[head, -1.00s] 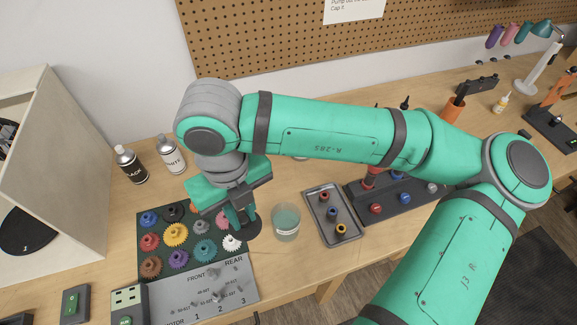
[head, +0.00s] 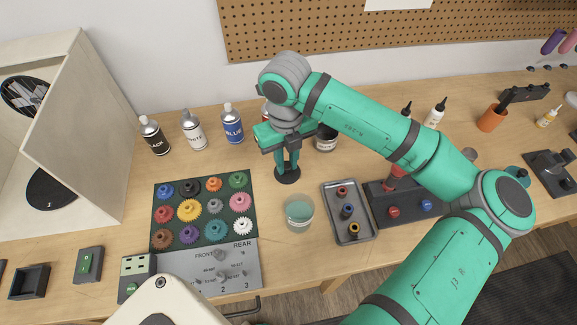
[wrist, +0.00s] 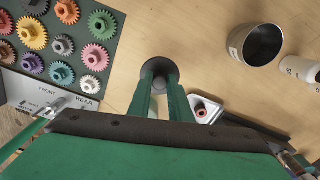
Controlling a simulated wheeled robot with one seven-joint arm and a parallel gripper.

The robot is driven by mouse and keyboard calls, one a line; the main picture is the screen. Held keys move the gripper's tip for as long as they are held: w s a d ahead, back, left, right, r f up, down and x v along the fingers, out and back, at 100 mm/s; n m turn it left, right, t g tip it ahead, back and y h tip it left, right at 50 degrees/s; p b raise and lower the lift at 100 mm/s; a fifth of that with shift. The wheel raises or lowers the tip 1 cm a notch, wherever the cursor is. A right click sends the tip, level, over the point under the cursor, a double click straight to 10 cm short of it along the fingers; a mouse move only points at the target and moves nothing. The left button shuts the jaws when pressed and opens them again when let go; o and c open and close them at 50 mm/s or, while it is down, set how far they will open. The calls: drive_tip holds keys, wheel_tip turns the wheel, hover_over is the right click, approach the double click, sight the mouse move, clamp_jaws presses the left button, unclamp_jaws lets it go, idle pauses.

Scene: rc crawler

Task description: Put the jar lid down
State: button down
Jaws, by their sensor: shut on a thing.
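The jar lid (head: 287,177) is a dark round disc under my gripper (head: 288,163). My gripper is shut on the lid, pointing down at it. In the wrist view the lid (wrist: 159,66) shows beyond the two green fingers (wrist: 159,92), which meet at its middle. The lid is over bare wood behind the glass jar; I cannot tell whether it touches the table. The clear open jar (head: 299,213), with teal content, stands in front of the lid, apart from it. My fingers hide part of the lid.
A gear board (head: 204,258) lies to the left. A grey tray (head: 330,197) with small parts lies to the right. Spray cans, including a blue one (head: 232,124), stand behind left. A dark open-topped container (wrist: 258,45) stands behind right. Bare wood surrounds the lid.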

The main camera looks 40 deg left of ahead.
sight(288, 168)
drive_tip(key=shift+w+a+f, duration=0.25)
drive_tip(key=shift+w+f, duration=0.25)
drive_tip(key=shift+f, duration=0.2)
drive_tip(key=shift+w+f, duration=0.15)
drive_tip(key=shift+f, duration=0.75)
drive_tip(key=shift+w+f, duration=0.1)
drive_tip(key=shift+f, duration=0.75)
drive_tip(key=shift+f, duration=0.15)
drive_tip(key=c, duration=1.6)
unclamp_jaws()
wheel_tip(288, 168, up, 12)
drive_tip(key=shift+r, duration=0.15)
